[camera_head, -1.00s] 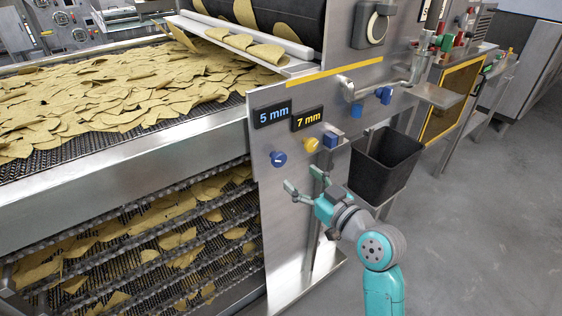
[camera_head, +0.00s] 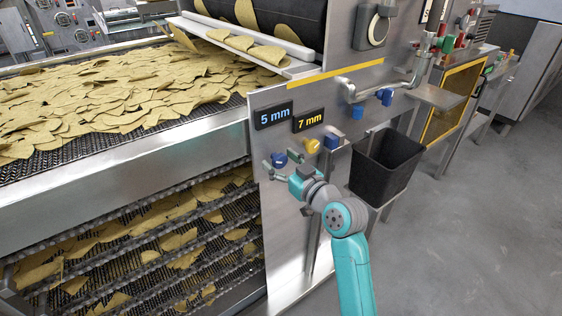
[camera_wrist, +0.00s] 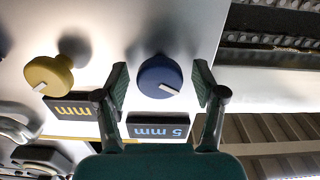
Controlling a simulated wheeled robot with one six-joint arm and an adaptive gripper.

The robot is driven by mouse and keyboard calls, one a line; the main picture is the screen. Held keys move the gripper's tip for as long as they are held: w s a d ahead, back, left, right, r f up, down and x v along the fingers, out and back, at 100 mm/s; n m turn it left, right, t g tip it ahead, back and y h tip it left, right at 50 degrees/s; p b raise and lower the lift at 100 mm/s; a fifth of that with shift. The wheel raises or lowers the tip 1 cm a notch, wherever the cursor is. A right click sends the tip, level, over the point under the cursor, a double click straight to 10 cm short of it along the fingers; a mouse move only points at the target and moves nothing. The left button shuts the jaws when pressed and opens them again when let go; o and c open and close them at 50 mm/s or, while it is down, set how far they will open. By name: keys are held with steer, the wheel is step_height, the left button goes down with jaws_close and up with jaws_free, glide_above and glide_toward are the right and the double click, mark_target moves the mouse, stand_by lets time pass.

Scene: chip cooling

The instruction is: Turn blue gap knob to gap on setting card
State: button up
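The blue gap knob (camera_head: 279,160) is on the steel panel below the display with blue "5 mm" (camera_head: 273,115). In the wrist view the blue knob (camera_wrist: 159,77) sits between the two open fingers of my gripper (camera_wrist: 161,84), with a gap on each side. Its white pointer line lies slanted near the edge facing the gripper. In the head view my gripper (camera_head: 281,161) reaches up to the knob from the lower right. The blue display (camera_wrist: 158,128) appears upside down in the wrist view. I cannot make out a setting card.
A yellow knob (camera_head: 311,146) and its "7 mm" display (camera_head: 308,119) are just right of the blue knob. A blue block (camera_head: 331,141) sticks out further right. A black bin (camera_head: 385,163) stands beside the panel. The chip conveyor (camera_head: 110,143) is at left.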

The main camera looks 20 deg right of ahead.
steer(key=c, duration=1)
steer(key=shift+m, duration=0.3)
steer(key=m, duration=1.1)
steer(key=shift+d, duration=0.1)
steer(key=o, duration=1.1)
steer(key=shift+o, duration=0.2)
